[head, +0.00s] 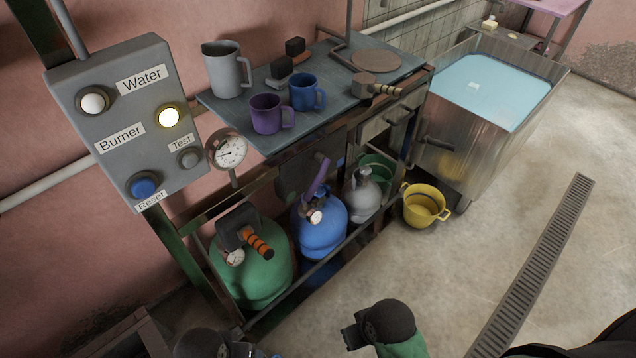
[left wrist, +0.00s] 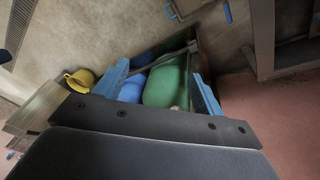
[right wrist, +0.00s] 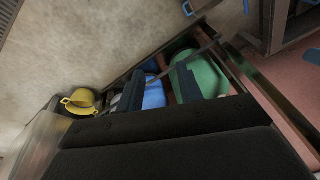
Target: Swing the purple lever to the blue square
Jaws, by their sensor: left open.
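The purple lever (head: 318,178) stands tilted up to the right, above the blue gas cylinder (head: 320,228) under the bench, in front of a dark box (head: 293,172). A small blue patch (head: 340,163) shows just right of the lever; I cannot tell whether it is the blue square. My left gripper (left wrist: 160,88) is open with blue fingers wide apart and nothing between them; the cylinders lie beyond. My right gripper (right wrist: 157,88) has black fingers apart and empty, with the blue cylinder behind. Neither gripper touches the lever.
A green cylinder (head: 250,262) with an orange-striped handle and a grey cylinder (head: 361,195) flank the blue one. A control panel (head: 125,120) hangs left. Mugs stand on the bench (head: 345,90). A yellow pot (head: 425,205) and water tank (head: 480,135) are right. The floor in front is open.

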